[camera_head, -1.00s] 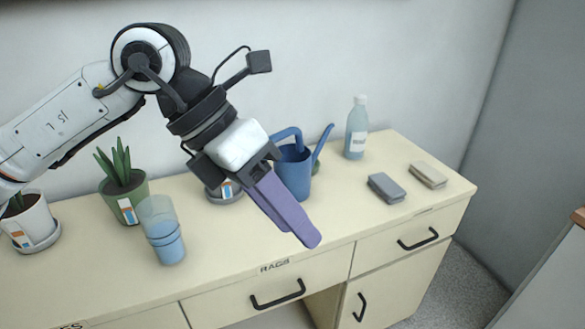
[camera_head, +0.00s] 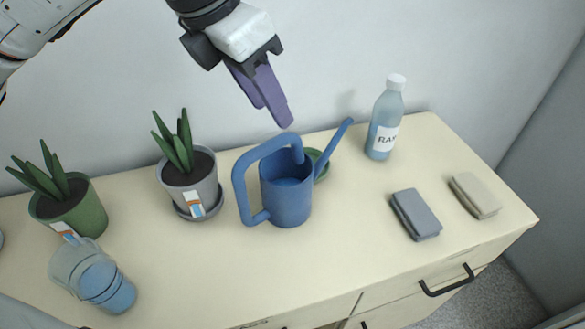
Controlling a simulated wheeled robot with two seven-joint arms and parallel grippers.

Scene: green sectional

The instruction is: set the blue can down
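The blue can (camera_head: 287,195) is a watering can with a large loop handle on its left and a thin spout pointing up to the right. It stands upright on the cream cabinet top (camera_head: 340,262). My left gripper (camera_head: 276,116), with purple fingers, hangs in the upper middle of the head view, above the can in the picture and apart from its handle. No object shows in its fingers. The fingers overlap from this angle, so their gap cannot be judged. My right gripper is not in view.
A grey potted plant (camera_head: 191,182) stands left of the can, and a green saucer (camera_head: 323,168) is partly hidden behind it. Farther left are a green pot (camera_head: 86,214) and clear blue cups (camera_head: 92,277). A bottle (camera_head: 384,120) and two blocks (camera_head: 416,215) (camera_head: 475,195) are right.

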